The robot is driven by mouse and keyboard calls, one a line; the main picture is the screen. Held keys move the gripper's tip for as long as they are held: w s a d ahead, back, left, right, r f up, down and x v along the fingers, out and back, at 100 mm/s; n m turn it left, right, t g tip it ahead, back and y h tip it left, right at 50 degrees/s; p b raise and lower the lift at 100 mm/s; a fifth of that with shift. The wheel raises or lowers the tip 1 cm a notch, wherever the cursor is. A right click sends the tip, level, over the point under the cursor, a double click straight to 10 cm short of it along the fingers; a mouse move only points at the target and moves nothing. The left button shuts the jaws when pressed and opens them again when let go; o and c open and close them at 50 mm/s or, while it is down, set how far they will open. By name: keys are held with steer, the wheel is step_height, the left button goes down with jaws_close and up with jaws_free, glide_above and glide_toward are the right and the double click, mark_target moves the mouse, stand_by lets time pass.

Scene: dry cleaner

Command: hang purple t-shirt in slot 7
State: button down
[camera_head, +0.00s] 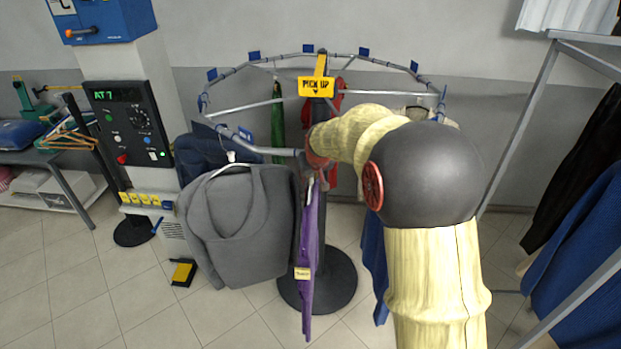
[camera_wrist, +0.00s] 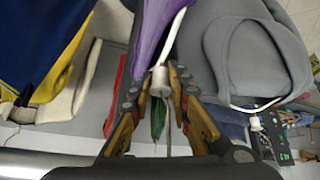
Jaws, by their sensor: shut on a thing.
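The purple t-shirt (camera_head: 309,245) hangs edge-on from a white hanger beside the grey garment, with a small yellow tag on it. It also shows in the wrist view (camera_wrist: 158,30). My gripper (camera_wrist: 160,88) is shut on the white neck of its hanger; in the head view my arm largely hides the gripper. The round conveyor rail (camera_head: 232,72) carries small blue tags around its rim; their numbers are too small to read. A yellow PICK UP sign (camera_head: 316,88) points down at the near side. The control panel display (camera_head: 117,95) reads AT 7.
A grey garment (camera_head: 240,220) hangs close left of the purple t-shirt, with dark blue clothing (camera_head: 203,148) behind it. Green (camera_head: 278,125) and red garments hang farther back. A metal frame (camera_head: 520,125) with dark and blue clothes stands at right.

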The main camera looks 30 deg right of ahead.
steer(key=c, duration=1.6)
jaws_free()
steer(key=shift+o, duration=0.2)
steer(key=v, duration=1.2)
steer(key=s+a+b, duration=0.5)
steer(key=s+a, duration=0.4)
steer(key=s, duration=0.4)
steer(key=shift+b, duration=0.3)
steer(key=shift+s, duration=0.15)
